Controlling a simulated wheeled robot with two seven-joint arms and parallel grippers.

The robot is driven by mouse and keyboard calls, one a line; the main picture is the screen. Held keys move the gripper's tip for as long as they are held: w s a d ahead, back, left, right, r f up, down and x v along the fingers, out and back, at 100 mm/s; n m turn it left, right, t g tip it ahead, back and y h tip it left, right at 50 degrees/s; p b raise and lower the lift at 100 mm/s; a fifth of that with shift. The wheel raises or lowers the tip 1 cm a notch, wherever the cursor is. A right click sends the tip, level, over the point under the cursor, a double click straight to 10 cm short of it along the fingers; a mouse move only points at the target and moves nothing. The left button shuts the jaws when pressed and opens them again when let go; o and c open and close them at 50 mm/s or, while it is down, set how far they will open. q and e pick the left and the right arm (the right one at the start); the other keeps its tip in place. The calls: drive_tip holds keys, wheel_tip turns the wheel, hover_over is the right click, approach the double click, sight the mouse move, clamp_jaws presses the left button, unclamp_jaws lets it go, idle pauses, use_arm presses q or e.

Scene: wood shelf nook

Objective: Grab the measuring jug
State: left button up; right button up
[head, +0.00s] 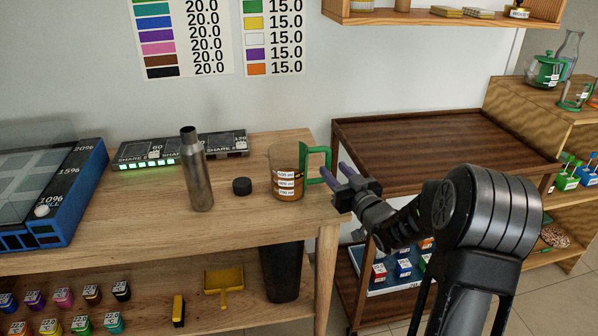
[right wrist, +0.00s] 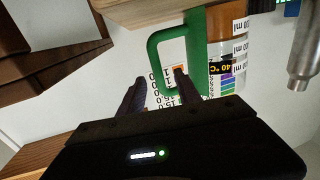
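The measuring jug (head: 287,172) stands upright near the right end of the wooden workbench. It is clear, with white volume labels, orange-brown contents and a green handle on its right side. My right gripper (head: 336,174) is open, its two purple-grey fingers pointing at the handle from the right. In the right wrist view, which is turned upside down, the jug (right wrist: 228,50) is at the upper right. There the handle's outer bar lies between the open fingers (right wrist: 159,82). I cannot tell whether a finger touches it. My left gripper is not in view.
A black cap (head: 242,186) and a grey metal bottle (head: 197,175) stand left of the jug. Dispenser boxes (head: 222,144) sit behind them. A dark wooden trolley (head: 440,150) is to the right, and a blue-framed device (head: 85,190) at far left.

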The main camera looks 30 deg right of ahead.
sight(330, 163)
drive_tip(key=w, duration=0.2)
drive_tip(key=w+d, duration=0.1)
drive_tip(key=w, duration=0.2)
idle(0.3)
drive_tip(key=shift+c, duration=0.2)
idle(0.3)
clamp_jaws()
drive_tip(key=shift+r, duration=0.15)
idle(1.1)
